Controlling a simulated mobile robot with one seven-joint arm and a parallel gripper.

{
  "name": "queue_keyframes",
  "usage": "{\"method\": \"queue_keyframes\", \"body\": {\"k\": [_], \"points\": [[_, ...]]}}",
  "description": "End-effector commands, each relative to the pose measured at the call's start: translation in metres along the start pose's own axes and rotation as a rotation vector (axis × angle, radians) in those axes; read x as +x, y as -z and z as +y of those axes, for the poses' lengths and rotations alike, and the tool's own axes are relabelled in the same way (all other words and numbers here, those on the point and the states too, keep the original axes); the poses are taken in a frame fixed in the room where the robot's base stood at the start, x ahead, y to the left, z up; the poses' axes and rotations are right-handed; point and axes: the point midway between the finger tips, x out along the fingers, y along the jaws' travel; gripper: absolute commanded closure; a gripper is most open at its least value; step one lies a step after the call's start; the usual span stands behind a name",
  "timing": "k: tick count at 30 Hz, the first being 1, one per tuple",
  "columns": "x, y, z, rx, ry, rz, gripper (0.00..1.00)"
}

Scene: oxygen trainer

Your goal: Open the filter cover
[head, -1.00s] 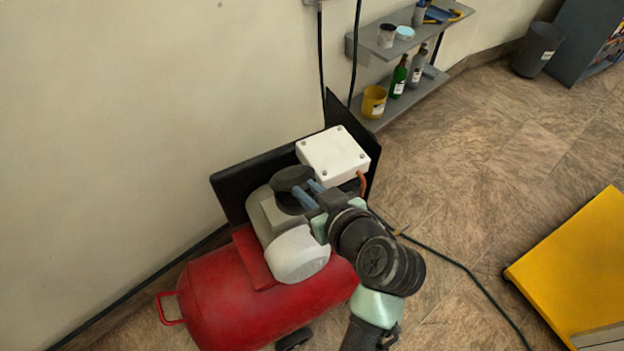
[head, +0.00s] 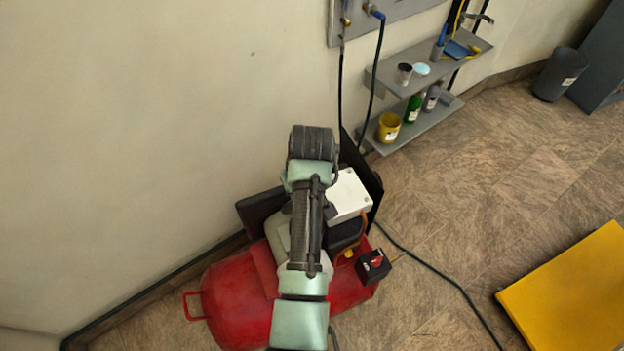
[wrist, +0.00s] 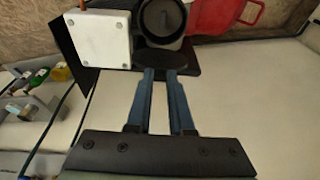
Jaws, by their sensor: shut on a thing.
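The filter cover (wrist: 167,55), a thin dark disc, is at my fingertips in the wrist view. My gripper (wrist: 161,73) has two blue fingers and is shut on the cover's near edge. Just beyond it is the black round filter housing (wrist: 162,20), whose open mouth and dark inside show. The cover stands off that mouth; whether it is still joined to the housing I cannot tell. In the head view my arm hides my gripper, the cover and the housing. The red compressor tank (head: 232,297) lies below my arm.
A white box (head: 348,195) and a dark panel (head: 259,208) sit close by the compressor. The wall is just behind. A shelf (head: 440,68) with bottles and cups is at the upper right, and a yellow platform (head: 570,290) is at the right. Floor between is clear except a cable.

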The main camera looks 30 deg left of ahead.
Motion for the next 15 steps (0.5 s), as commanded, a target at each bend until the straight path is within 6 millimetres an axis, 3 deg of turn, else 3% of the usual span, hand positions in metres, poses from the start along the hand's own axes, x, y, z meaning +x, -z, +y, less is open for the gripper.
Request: {"method": "queue_keyframes", "body": {"k": [15], "points": [[0.007,0.034,-0.007,-0.001,-0.006,0.024,1.00]]}}
